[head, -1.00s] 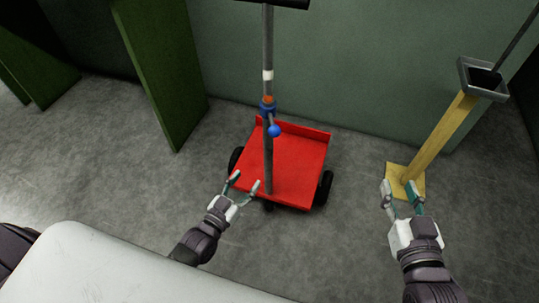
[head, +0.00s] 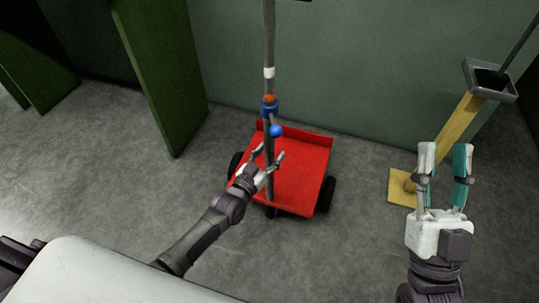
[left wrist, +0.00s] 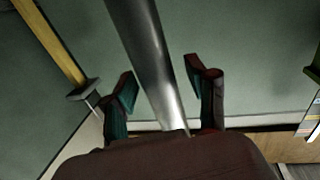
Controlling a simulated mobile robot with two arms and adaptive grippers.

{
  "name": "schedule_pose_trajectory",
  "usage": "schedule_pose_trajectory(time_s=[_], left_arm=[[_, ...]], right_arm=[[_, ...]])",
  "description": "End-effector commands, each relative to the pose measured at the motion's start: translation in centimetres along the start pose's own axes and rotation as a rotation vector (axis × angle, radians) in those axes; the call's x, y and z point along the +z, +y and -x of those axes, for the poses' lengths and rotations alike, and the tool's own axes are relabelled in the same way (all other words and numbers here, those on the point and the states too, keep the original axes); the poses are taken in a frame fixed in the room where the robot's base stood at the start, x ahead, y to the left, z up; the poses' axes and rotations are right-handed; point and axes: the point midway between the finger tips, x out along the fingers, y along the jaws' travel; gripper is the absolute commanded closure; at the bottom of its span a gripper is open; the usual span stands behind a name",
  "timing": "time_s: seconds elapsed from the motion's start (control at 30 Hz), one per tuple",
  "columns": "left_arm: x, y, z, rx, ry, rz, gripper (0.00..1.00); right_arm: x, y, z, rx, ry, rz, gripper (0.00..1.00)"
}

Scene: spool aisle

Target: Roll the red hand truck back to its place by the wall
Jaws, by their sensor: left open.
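The red hand truck (head: 305,168) stands on the grey floor close to the green wall, with dark wheels at its sides. Its upright grey pole (head: 270,45) carries a white band, an orange ring and a blue clamp with a blue ball knob (head: 276,131). My left gripper (head: 268,153) is open at the pole, below the blue knob. In the left wrist view the pole (left wrist: 148,55) passes between the two open fingers (left wrist: 162,92), which are not closed on it. My right gripper (head: 445,150) is open and empty, right of the truck, in front of the yellow stand.
A yellow post (head: 450,138) on a flat yellow base (head: 402,188) bears a grey square cup (head: 490,80) with a thin rod, right of the truck. A green upright panel (head: 160,70) stands left of it. A pale surface (head: 110,275) fills the lower left. Floor between is bare.

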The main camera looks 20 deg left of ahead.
Motion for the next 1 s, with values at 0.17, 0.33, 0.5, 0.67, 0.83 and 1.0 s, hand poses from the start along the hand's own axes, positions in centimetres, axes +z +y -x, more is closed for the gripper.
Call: schedule_pose_trajectory(time_s=[0.17, 0.33, 0.5, 0.67, 0.83, 1.0], left_arm=[[-0.01, 0.02, -0.04, 0.0, 0.0, 0.0, 0.42], [-0.01, 0.02, -0.03, 0.0, 0.0, 0.0, 0.61], [-0.01, 0.02, -0.02, 0.0, 0.0, 0.0, 0.89], [0.0, 0.02, -0.01, 0.0, 0.0, 0.0, 1.0], [0.0, 0.02, -0.03, 0.0, 0.0, 0.0, 1.0], [-0.06, -0.1, -0.65, 0.0, 0.002, -0.001, 1.0]], right_arm=[[-0.06, -0.01, -0.01, 0.0, 0.003, 0.0, 0.6], [-0.04, -0.01, -0.01, 0.0, 0.002, 0.0, 0.6], [-0.03, 0.0, -0.02, 0.0, 0.002, 0.0, 0.6], [-0.02, 0.01, -0.02, 0.0, 0.002, 0.0, 0.6], [-0.01, 0.02, -0.01, 0.0, 0.001, 0.001, 0.6], [-0.14, 0.01, 0.09, 0.0, 0.012, 0.0, 0.6]])
